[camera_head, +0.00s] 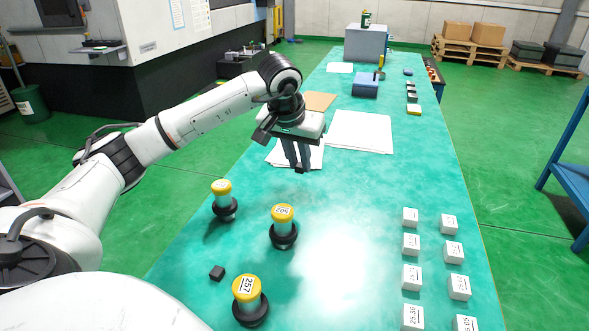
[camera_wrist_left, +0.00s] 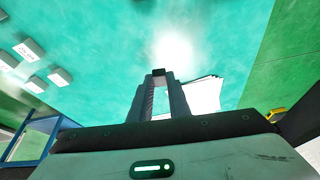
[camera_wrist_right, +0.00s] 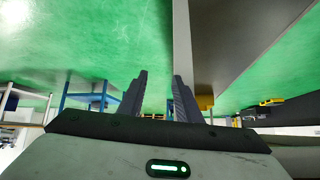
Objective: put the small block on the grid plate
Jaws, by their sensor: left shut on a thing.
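My left gripper (camera_head: 299,168) hangs above the table, near the white sheets, fingers pointing down. It is shut on a small dark block (camera_wrist_left: 158,71), which shows between its fingertips in the left wrist view. Another small dark block (camera_head: 217,273) lies on the table at the lower left, apart from the gripper. I cannot make out a grid plate for certain in any view. My right gripper (camera_wrist_right: 160,76) shows only in the right wrist view; its fingers are apart with nothing between them.
Several yellow-topped cylinders on black bases, one of them near the front (camera_head: 249,300), stand on the green table (camera_head: 345,215). Several white labelled blocks (camera_head: 411,244) stand in two columns at right. White sheets (camera_head: 360,132), a brown board (camera_head: 320,101) and a blue box (camera_head: 365,86) lie farther back.

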